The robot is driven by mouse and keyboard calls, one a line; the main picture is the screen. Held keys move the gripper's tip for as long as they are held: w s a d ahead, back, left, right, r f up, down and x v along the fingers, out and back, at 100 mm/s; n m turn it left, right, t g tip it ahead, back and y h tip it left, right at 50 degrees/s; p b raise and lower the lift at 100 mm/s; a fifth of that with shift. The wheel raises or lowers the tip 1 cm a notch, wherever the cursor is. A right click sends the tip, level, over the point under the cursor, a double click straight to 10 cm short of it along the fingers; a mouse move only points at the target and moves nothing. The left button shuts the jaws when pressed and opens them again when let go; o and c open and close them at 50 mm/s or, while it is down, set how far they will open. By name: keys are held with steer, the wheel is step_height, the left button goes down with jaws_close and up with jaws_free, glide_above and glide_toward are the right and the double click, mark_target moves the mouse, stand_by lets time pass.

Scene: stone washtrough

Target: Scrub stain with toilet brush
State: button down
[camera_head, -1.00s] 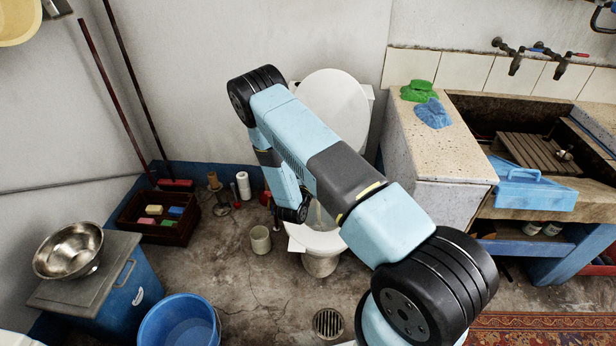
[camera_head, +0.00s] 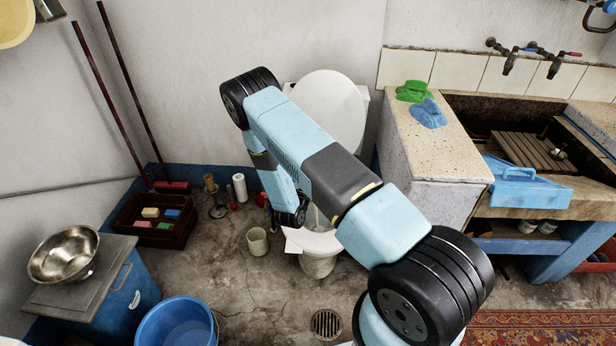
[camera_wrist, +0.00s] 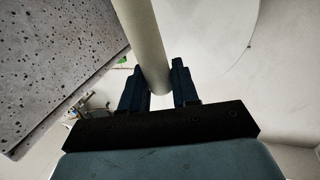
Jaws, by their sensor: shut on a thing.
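In the wrist view, my gripper (camera_wrist: 160,88) has its two dark blue fingers closed around a pale, smooth cylindrical handle (camera_wrist: 143,40). The handle runs from the fingers up past the top edge; I take it to be the toilet brush's, but no bristles show. In the head view, the white toilet stands by the back wall with its lid (camera_head: 325,105) up. My arm crosses in front of it, and its far end reaches down over the bowl (camera_head: 318,265). My gripper and the brush head cannot be made out there. No stain is visible in either view.
A stone counter (camera_head: 447,140) with green and blue cloths stands right of the toilet, beside the trough (camera_head: 490,105). A cream cup (camera_head: 257,241), a paper roll (camera_head: 240,187) and a crate (camera_head: 152,237) stand to the left. A blue bucket (camera_head: 178,322) is at front left.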

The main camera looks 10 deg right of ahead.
steer(key=s, duration=0.1)
steer(key=s+a, duration=0.1)
steer(key=s, duration=0.1)
steer(key=shift+s, duration=0.25)
stand_by(0.4)
steer(key=shift+s+d, duration=0.25)
steer(key=shift+d, duration=0.4)
steer(key=shift+s+d, duration=0.25)
steer(key=shift+d, duration=0.35)
steer(key=shift+w, duration=0.1)
steer(key=shift+s+d+x, duration=0.1)
steer(key=shift+d+x, duration=0.05)
steer(key=shift+x, duration=0.8)
steer(key=shift+s+d+x, duration=0.1)
steer(key=shift+x, duration=0.8)
steer(key=shift+s+d+x, duration=0.1)
steer(key=shift+d+x, duration=0.05)
steer(key=shift+x, duration=0.8)
steer(key=shift+a, duration=0.2)
